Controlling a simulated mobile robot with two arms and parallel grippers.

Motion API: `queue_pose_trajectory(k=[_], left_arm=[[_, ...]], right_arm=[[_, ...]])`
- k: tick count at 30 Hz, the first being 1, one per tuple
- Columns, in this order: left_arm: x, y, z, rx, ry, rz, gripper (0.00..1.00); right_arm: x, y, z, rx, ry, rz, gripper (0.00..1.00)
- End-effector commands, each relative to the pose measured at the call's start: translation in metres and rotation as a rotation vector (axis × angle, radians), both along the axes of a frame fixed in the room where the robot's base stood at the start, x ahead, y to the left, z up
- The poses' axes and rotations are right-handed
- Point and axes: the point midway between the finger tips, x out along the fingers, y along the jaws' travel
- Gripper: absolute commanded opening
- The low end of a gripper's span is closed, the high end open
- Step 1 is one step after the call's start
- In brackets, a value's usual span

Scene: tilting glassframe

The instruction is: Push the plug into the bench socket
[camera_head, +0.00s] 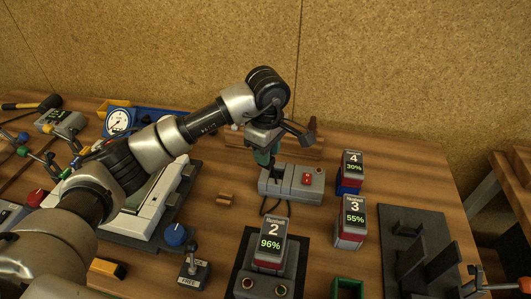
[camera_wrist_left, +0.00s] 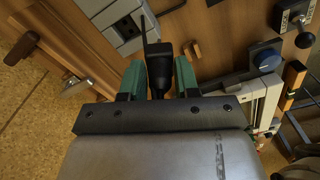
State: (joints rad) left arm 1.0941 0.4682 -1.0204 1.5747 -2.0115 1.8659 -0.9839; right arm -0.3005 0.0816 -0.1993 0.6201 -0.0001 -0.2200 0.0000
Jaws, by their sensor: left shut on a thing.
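My left gripper (camera_head: 264,156) has green fingers and reaches down at the back left of the grey bench socket box (camera_head: 303,190). In the left wrist view the gripper (camera_wrist_left: 158,82) is shut on the black plug (camera_wrist_left: 157,86), which sits between the two green fingers. A thin dark cable shows beyond the plug. The socket box (camera_wrist_left: 118,24) lies just beyond and left of the plug in that view. In the head view the plug is mostly hidden by the fingers, and I cannot tell whether it touches the socket.
A red switch (camera_head: 307,178) is on the socket box. Numbered battery blocks 4 (camera_head: 350,170), 3 (camera_head: 352,222) and 2 (camera_head: 270,245) stand nearby. A small wooden block (camera_head: 225,199) lies left of the box. A dark fixture (camera_head: 415,240) stands at the right.

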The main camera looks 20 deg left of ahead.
Motion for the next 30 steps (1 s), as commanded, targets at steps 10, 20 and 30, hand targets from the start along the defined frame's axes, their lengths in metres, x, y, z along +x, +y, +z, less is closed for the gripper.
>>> queue_pose_trajectory(k=[10, 20, 30], left_arm=[[0.0, 0.0, 0.019, 0.0, -0.001, 0.0, 0.1], [0.0, 0.0, 0.03, -0.001, -0.002, 0.001, 0.1], [0.001, 0.008, 0.027, -0.004, 0.004, 0.035, 0.1]], right_arm=[[0.0, 0.001, 0.009, 0.002, -0.001, 0.0, 0.43], [0.001, 0.003, 0.013, 0.004, 0.0, -0.001, 0.43], [0.003, 0.003, 0.015, 0.004, -0.004, 0.0, 0.43]])
